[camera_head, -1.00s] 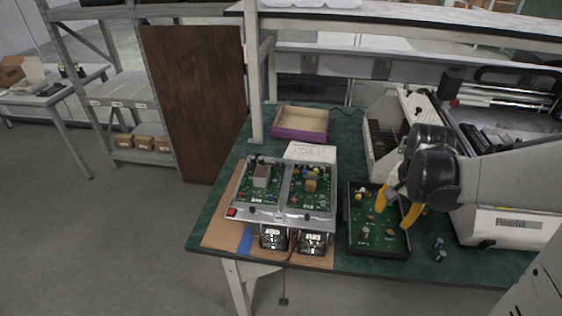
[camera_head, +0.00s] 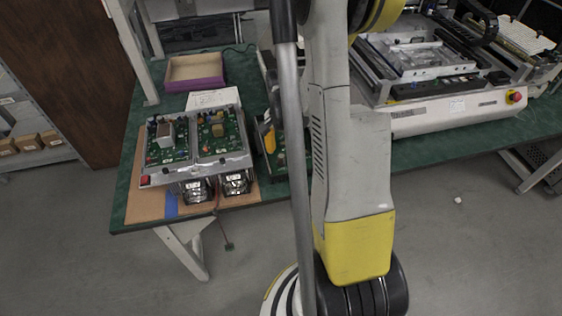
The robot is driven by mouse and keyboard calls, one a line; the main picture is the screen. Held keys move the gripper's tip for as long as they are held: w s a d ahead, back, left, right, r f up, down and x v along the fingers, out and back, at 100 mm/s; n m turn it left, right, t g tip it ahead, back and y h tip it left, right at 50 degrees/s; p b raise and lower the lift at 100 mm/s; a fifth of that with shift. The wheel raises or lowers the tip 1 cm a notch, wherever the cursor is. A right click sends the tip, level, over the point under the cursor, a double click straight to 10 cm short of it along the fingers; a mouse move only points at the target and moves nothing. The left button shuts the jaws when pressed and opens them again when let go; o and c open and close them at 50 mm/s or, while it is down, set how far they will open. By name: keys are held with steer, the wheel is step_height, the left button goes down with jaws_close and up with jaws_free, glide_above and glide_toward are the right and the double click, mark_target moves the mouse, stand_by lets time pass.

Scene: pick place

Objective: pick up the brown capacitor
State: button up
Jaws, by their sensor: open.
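I cannot make out the brown capacitor. The black tray (camera_head: 264,166) with a green floor stands on the bench right of the silver board fixture, and my arm covers most of it. Small parts in the tray are hidden or too small to tell. My gripper (camera_head: 269,139) shows only as a yellow finger over the tray's left part. The rest of it is behind my arm. No held object shows.
The silver fixture (camera_head: 193,170) with two green circuit boards sits on a brown mat (camera_head: 139,205). Behind it are a white box (camera_head: 213,99) and an open purple-sided box (camera_head: 194,84). A large white machine (camera_head: 445,113) stands to the right. The green bench's front edge is near.

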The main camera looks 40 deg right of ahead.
mark_target(281, 156)
step_height(281, 156, down, 4)
steer(key=shift+w+r+b, duration=0.15)
steer(key=shift+r+b, duration=0.1)
steer(key=shift+b, duration=0.3)
steer(key=shift+r, duration=0.1)
steer(key=c, duration=1)
steer(key=shift+r, duration=0.1)
step_height(281, 156, up, 5)
steer(key=p, duration=0.2)
steer(key=shift+f+p, duration=0.2)
steer(key=shift+p, duration=0.15)
steer(key=s+d+r+p, duration=0.1)
steer(key=s+d+r, duration=0.1)
steer(key=s, duration=0.1)
steer(key=s+d+r+p, duration=0.1)
steer(key=s+d+r, duration=0.1)
steer(key=s, duration=0.1)
steer(key=s+d+r+p, duration=0.1)
steer(key=s+r, duration=0.1)
steer(key=s, duration=0.2)
steer(key=shift+s+d+r, duration=0.1)
steer(key=shift+d, duration=0.3)
